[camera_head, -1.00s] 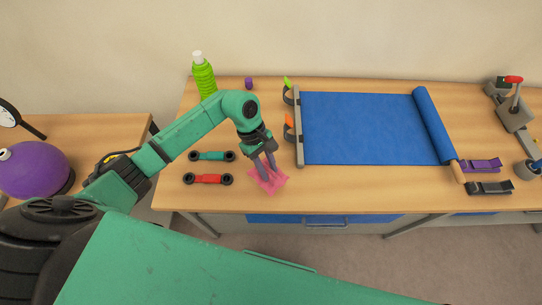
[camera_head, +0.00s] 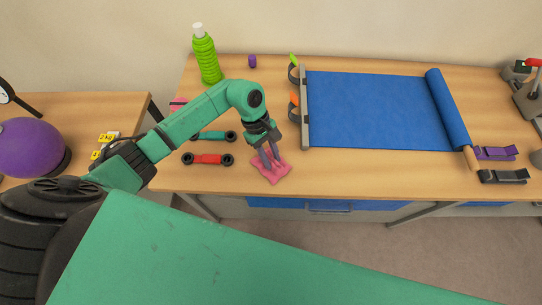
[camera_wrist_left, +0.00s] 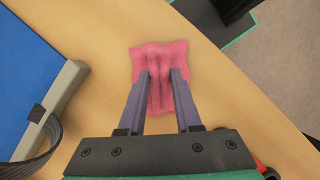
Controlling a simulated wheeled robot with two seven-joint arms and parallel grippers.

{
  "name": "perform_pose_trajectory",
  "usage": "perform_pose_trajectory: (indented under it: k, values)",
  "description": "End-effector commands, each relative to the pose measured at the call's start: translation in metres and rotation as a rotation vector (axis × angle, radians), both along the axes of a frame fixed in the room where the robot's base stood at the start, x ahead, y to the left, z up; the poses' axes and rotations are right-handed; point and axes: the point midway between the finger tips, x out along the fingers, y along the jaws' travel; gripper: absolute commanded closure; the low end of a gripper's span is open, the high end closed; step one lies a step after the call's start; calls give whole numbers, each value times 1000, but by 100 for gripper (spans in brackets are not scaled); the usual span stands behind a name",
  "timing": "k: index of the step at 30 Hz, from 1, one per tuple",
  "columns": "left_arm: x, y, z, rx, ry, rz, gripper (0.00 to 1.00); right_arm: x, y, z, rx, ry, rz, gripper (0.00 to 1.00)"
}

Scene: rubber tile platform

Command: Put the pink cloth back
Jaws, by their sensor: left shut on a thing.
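The pink cloth (camera_head: 272,168) lies crumpled on the wooden table near its front edge, left of the blue mat. My left gripper (camera_head: 270,157) points down onto it, its fingers shut on a fold of the cloth. In the left wrist view the cloth (camera_wrist_left: 160,52) is bunched up between the two fingertips (camera_wrist_left: 160,80). Another pink patch (camera_head: 178,103) shows at the table's left side, partly behind my left arm; I cannot tell what it is. My right gripper is not in view.
A red dumbbell (camera_head: 208,159) and a teal dumbbell (camera_head: 214,136) lie left of the gripper. A green bottle (camera_head: 207,58) and a small purple object (camera_head: 252,61) stand behind. The blue mat (camera_head: 375,110) covers the middle, with straps (camera_head: 503,176) to its right.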

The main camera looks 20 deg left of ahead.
Motion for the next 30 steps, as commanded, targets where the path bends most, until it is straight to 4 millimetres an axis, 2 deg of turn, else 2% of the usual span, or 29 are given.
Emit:
perform_pose_trajectory:
  k: [7,8,10,20,30]
  values:
    - [0,0,-6,0,0,0,100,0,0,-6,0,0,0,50]
    - [0,0,-5,0,0,0,60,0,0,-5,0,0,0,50]
    - [0,0,-4,0,0,0,33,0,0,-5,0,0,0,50]
    - [0,0,-2,1,-1,0,33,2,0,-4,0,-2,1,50]
    - [1,0,38,2,-3,-1,33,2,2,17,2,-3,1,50]
